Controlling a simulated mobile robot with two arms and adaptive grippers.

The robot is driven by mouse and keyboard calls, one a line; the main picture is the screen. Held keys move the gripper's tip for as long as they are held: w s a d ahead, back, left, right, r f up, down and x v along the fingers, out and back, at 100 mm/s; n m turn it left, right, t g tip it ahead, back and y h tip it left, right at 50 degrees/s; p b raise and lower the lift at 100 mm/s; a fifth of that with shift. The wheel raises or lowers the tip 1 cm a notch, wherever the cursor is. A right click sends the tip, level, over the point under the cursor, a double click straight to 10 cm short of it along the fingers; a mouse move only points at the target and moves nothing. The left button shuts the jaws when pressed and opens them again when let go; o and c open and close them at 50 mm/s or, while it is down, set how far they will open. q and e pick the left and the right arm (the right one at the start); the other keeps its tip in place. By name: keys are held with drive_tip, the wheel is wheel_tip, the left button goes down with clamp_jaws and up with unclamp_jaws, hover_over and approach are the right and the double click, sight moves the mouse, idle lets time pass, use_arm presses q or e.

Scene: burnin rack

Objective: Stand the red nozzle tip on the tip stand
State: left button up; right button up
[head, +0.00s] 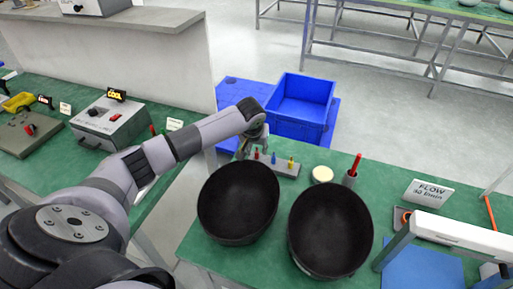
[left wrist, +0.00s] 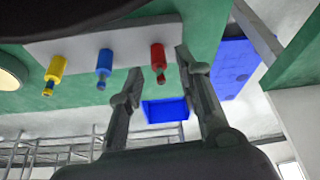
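The red nozzle tip (head: 257,155) stands upright at the left end of the grey tip stand (head: 284,174), beside a blue tip (head: 273,158) and a yellow tip (head: 290,162). My left gripper (head: 249,148) is at that end of the stand. In the left wrist view, which looks upside down, my left gripper (left wrist: 160,66) is open. Its fingers are on either side of the red tip (left wrist: 158,56), with gaps showing. The blue tip (left wrist: 104,64) and yellow tip (left wrist: 55,69) are outside the fingers. My right gripper is not in view.
Two large black bowls (head: 238,203) (head: 330,230) stand in front of the stand. A cream round lid (head: 322,174) and a grey holder with a red rod (head: 355,161) are to its right. A blue bin (head: 301,104) is behind the table. A FLOW sign (head: 428,193) stands at right.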

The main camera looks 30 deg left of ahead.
use_arm(q)
drive_tip(key=shift+r, duration=0.1)
drive_tip(key=shift+r+p, duration=0.2)
drive_tip(key=shift+p, duration=0.1)
drive_tip(key=b+v, duration=0.2)
drive_tip(key=v, duration=0.9)
drive_tip(key=shift+s+r+b, duration=0.25)
drive_tip(key=shift+r+b, duration=0.1)
drive_tip(key=shift+b, duration=0.05)
